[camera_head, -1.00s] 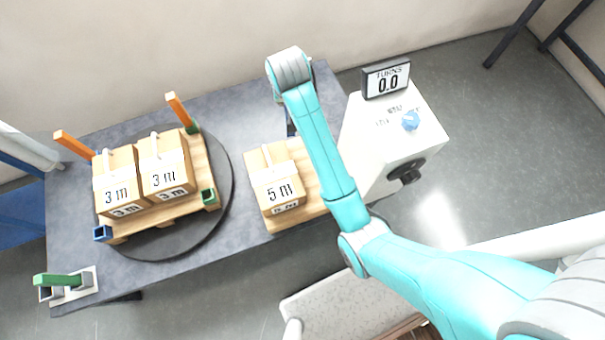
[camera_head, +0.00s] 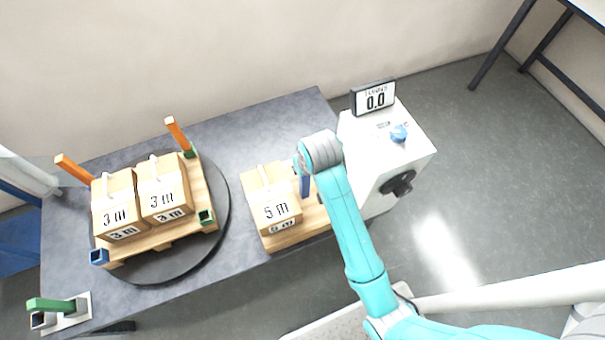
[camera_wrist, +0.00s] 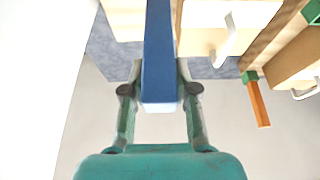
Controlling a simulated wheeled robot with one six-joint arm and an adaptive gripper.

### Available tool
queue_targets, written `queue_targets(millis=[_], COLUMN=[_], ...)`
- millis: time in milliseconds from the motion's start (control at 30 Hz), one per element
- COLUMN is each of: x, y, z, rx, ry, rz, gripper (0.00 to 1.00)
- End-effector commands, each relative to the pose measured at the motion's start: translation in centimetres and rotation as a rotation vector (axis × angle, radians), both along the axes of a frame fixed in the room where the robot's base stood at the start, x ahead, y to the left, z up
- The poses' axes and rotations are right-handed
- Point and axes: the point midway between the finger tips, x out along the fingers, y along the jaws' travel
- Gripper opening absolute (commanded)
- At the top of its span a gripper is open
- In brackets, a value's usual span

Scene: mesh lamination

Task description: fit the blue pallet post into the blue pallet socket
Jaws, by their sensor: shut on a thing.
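The blue post (camera_wrist: 159,50) is a long blue bar between my gripper's fingers (camera_wrist: 160,92) in the wrist view; they are shut on it. In the head view the blue post (camera_head: 305,186) hangs beside the "5 m" box, below my wrist, and my fingers are hidden there. The blue socket (camera_head: 99,257) is a small square open tube at the front left corner of the wooden pallet (camera_head: 160,243), well to the left of my gripper. It appears empty.
The pallet sits on a black turntable (camera_head: 222,215) and carries two "3 m" boxes (camera_head: 117,210). Orange posts (camera_head: 178,134) stand at its back corners; a green socket (camera_head: 207,217) is at front right. The "5 m" box (camera_head: 272,207) and white control cabinet (camera_head: 395,150) flank my gripper.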

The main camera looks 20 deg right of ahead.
Motion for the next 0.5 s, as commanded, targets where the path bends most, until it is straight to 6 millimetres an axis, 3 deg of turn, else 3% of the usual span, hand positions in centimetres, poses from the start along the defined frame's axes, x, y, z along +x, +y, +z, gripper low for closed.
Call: queue_targets(millis=[300, 500], x=[-0.1, 0.0], y=[0.0, 0.0], z=[-3.4, -3.8], rx=[0.000, 0.000], ry=[0.002, -0.001], rz=[-0.001, -0.001], gripper=[0.00, 0.00])
